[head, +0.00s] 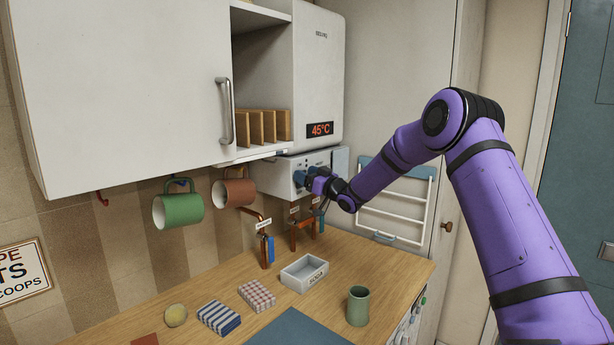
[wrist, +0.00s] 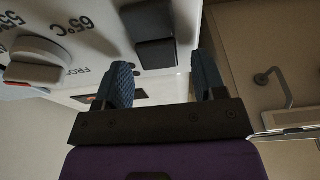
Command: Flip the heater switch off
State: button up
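The heater (head: 318,70) is a white wall unit with a red 45°C display, right of the cupboard. Its control panel (head: 276,177) is below. In the wrist view the white panel (wrist: 90,20) carries a round dial (wrist: 38,55) with temperature marks and a black rocker switch (wrist: 154,35). My gripper (head: 314,182) is at the panel front and hides part of it in the head view. In the wrist view its two blue-grey fingers (wrist: 164,78) are apart with nothing between the tips, just below the switch. Contact and the switch's on or off position cannot be told.
A cupboard (head: 130,80) with a handle is left of the heater. A green mug (head: 180,211) and a brown mug (head: 236,193) hang beneath it. A white rack (head: 395,205) is to the right. The wooden counter (head: 385,270) below holds a small tray (head: 304,274) and a cup (head: 358,307).

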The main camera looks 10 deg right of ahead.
jog(key=v, duration=1)
jog(key=shift+s+d, duration=0.2)
jog(key=shift+s, duration=0.1)
